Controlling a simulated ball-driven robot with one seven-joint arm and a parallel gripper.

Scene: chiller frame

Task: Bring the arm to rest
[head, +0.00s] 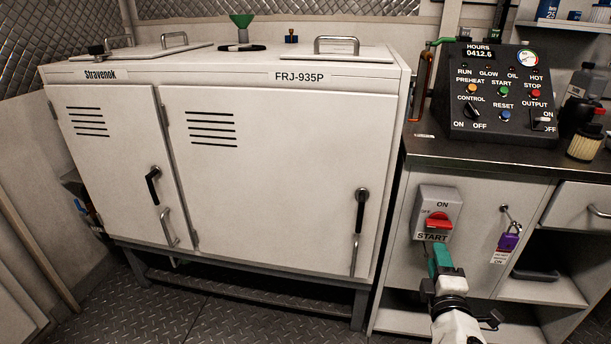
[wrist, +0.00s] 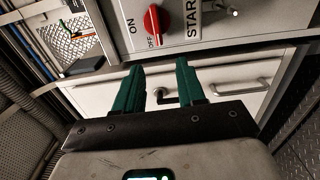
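My gripper (head: 440,252) is at the lower right in the head view, in front of the grey cabinet and just below the switch box (head: 426,195) with its red knob (head: 438,221) and START label. In the wrist view my gripper (wrist: 160,66) shows two teal fingers apart, with nothing held between them. The red knob (wrist: 152,24) is beyond the fingertips there, clear of them. The head view does not show the exact gap between fingertips and cabinet. My arm reaches up from the bottom edge.
A white two-door unit (head: 265,180) with black handles fills the left and middle. A control panel (head: 500,100) stands on the dark worktop (head: 480,157) at right. A purple padlock (head: 509,241) hangs right of my gripper. Patterned metal floor (head: 250,320) shows below.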

